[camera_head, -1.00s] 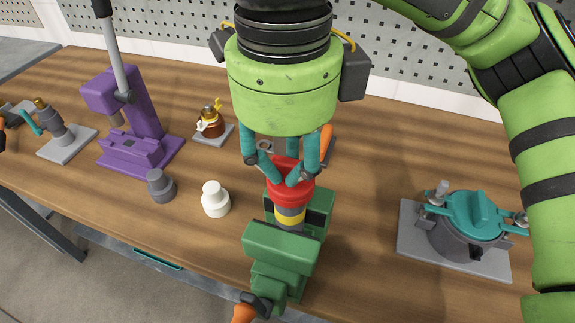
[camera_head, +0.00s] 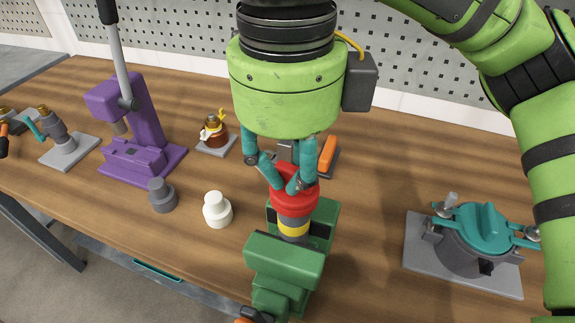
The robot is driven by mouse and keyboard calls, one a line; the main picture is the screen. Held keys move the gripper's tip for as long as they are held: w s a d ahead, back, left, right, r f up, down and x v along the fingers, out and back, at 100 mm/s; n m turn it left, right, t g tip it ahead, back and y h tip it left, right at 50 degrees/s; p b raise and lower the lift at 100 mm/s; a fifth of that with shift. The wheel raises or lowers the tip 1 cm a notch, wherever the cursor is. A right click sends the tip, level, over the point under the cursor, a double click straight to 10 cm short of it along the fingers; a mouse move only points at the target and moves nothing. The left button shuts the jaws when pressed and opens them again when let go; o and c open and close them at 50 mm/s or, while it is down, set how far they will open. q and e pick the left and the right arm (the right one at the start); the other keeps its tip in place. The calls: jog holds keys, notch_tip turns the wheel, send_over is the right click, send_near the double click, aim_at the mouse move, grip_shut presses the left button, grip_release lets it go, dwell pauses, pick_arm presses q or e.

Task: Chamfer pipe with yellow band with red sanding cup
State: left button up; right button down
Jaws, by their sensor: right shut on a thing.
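The pipe with the yellow band (camera_head: 293,231) stands upright in the jaws of the green vise (camera_head: 284,260) at the bench's front edge. Its lower part is hidden by the vise. The red sanding cup (camera_head: 295,201) sits over the pipe's top end, with the yellow band showing below it. My right gripper (camera_head: 290,184) comes down from above, its teal fingers shut on the red sanding cup. My left gripper is not in view.
A purple press (camera_head: 146,135) stands at the left. A grey cup (camera_head: 161,196) and a white cup (camera_head: 217,209) stand left of the vise. A teal-lidded grey pot (camera_head: 477,245) is at the right.

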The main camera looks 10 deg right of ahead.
jog(key=shift+n, duration=1.1)
jog(key=n, duration=0.2)
jog(key=shift+s+d+n+p, duration=0.15)
jog(key=shift+n+p, duration=0.25)
jog(key=shift+n, duration=0.6)
jog(key=m+b, duration=0.1)
jog(key=m, duration=0.2)
jog(key=shift+f, duration=0.1)
jog(key=shift+m, duration=0.5)
